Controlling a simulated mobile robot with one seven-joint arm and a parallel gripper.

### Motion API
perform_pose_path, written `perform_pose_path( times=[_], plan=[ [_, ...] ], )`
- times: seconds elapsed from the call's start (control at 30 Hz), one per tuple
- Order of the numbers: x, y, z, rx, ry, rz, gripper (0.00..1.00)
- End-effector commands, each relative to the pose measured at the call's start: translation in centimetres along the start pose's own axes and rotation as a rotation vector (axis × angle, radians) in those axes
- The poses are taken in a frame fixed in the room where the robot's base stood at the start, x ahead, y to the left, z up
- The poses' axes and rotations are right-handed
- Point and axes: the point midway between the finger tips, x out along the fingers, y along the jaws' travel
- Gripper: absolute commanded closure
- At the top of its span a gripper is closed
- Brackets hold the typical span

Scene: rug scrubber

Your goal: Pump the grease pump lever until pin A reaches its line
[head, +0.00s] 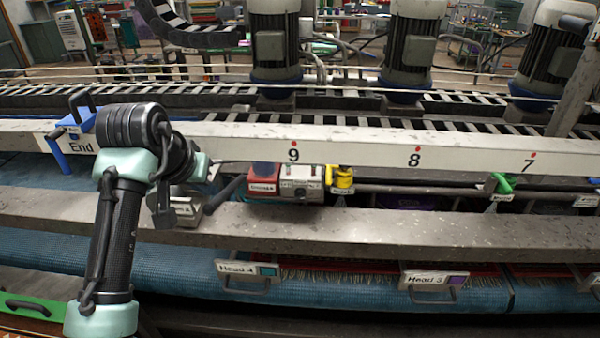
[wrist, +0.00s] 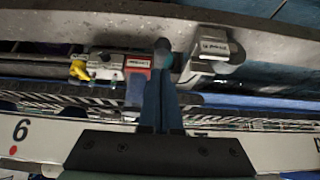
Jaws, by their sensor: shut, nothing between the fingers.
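The grease pump shows as a red block (head: 265,178) joined to a pale metal block (head: 301,184) under the numbered beam. A dark lever (head: 224,194) slopes from the red block down to the left. In the wrist view the red block (wrist: 137,64) and metal block (wrist: 104,66) are left of centre, and the lever's rounded dark end (wrist: 163,47) is just beyond my fingertips. My gripper (wrist: 163,80) is shut and empty; whether it touches the lever I cannot tell. In the head view my wrist hides the fingers. Pin A and its line are too small to make out.
A grey labelled box (wrist: 211,48) sits beside the lever end. A yellow valve (head: 342,180) is right of the pump and a green handle (head: 502,183) farther right. The numbered beam (head: 350,148) runs above, a lower grey rail (head: 400,228) in front.

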Motion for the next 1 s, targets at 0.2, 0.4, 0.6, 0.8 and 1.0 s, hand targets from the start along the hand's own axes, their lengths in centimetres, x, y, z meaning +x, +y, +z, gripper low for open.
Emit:
perform_pose_path(
  times=[0.2, 0.4, 0.6, 0.8, 1.0],
  plan=[
    [0.0, 0.0, 0.0, 0.0, 0.0, 0.0, 1.0],
    [0.0, 0.0, 0.0, 0.0, 0.0, 0.0, 1.0],
    [0.8, 0.0, 0.6, 0.0, 0.0, 0.001, 1.0],
    [1.9, 0.0, 1.3, 0.0, -0.001, 0.001, 1.0],
    [2.8, 0.0, 1.9, 0.0, -0.001, 0.001, 1.0]
  ],
)
